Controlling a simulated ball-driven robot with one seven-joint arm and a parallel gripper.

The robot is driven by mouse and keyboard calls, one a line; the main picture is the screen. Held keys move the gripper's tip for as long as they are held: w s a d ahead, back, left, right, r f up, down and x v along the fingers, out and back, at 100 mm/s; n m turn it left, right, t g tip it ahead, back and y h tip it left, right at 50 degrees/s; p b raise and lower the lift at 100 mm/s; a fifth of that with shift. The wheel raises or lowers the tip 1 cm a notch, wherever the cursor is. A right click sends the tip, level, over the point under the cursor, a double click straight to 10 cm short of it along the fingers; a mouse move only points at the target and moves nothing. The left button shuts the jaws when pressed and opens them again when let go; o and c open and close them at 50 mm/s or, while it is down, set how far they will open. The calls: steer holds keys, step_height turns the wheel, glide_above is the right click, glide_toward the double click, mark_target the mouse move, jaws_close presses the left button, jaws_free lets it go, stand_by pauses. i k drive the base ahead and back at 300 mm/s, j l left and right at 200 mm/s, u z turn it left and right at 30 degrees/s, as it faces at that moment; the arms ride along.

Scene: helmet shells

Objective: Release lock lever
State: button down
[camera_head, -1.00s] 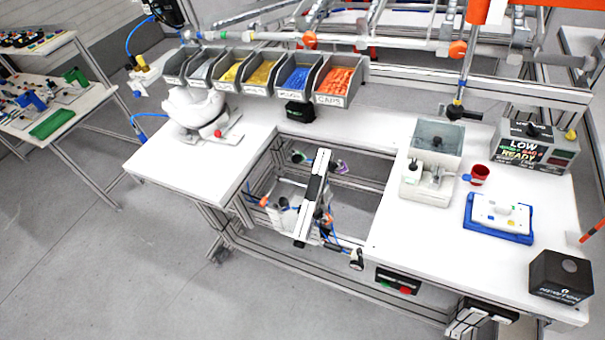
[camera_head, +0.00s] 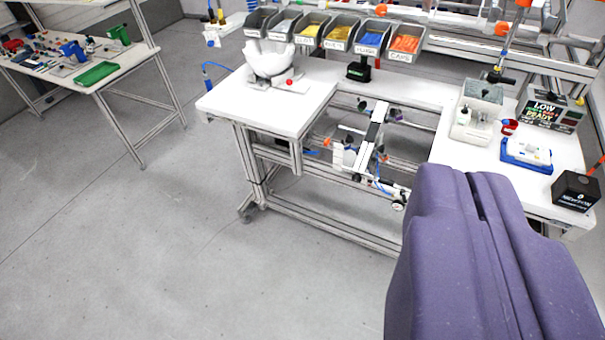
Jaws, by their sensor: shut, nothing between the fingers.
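A white helmet shell (camera_head: 268,60) rests open side up on a white fixture at the far left part of the workbench. A small lever with a red ball knob (camera_head: 289,82) sits at the front of this fixture; it is small and its exact position is hard to read. A large purple part of my own arm fills the lower right of the view. My gripper's fingers do not show in this view. Nothing of mine touches the shell or the lever, which are well away across open floor.
The white workbench (camera_head: 225,103) has a gap in its middle with a rail device (camera_head: 374,135). Bins (camera_head: 338,32) line its back. A blue tray (camera_head: 518,161) and a black box (camera_head: 576,190) stand at right. A second table (camera_head: 45,74) is at left. The floor (camera_head: 200,260) is clear.

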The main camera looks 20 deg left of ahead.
mark_target(328, 140)
steer(key=k+u, duration=0.1)
steer(key=i+j, duration=0.15)
steer(key=i, duration=0.7)
steer(key=i+j, duration=0.2)
steer(key=i, duration=0.65)
steer(key=i+j+u, duration=0.1)
steer(key=i, duration=0.75)
